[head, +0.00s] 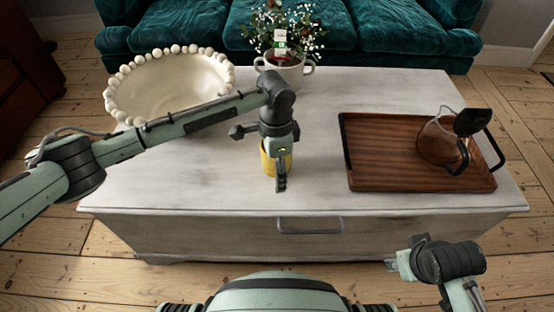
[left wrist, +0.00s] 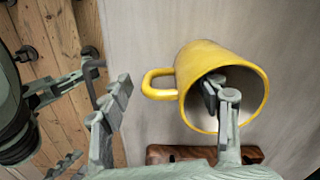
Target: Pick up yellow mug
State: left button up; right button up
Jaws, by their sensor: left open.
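The yellow mug (head: 266,163) stands on the white table, mostly hidden behind my left gripper (head: 281,165) in the head view. In the left wrist view the mug (left wrist: 205,62) shows its open mouth, with its handle pointing left. My left gripper (left wrist: 166,88) is open there. One finger overlaps the mug's mouth and seems to reach inside; the other is out to the left, past the handle. I cannot tell whether either finger touches the mug. My right gripper (head: 398,265) is low at the front right, off the table; its fingers are too small to read.
The white table (head: 200,185) holds a beaded cream bowl (head: 165,90) at left, a potted plant (head: 285,60) at the back and a wooden tray (head: 375,150) with a glass vessel (head: 436,147) at right. The tabletop between mug and tray is clear. A teal sofa (head: 385,30) stands behind.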

pick_arm(q)
jog(key=shift+f, duration=0.9)
jog(key=shift+c, duration=0.4)
grip_shut()
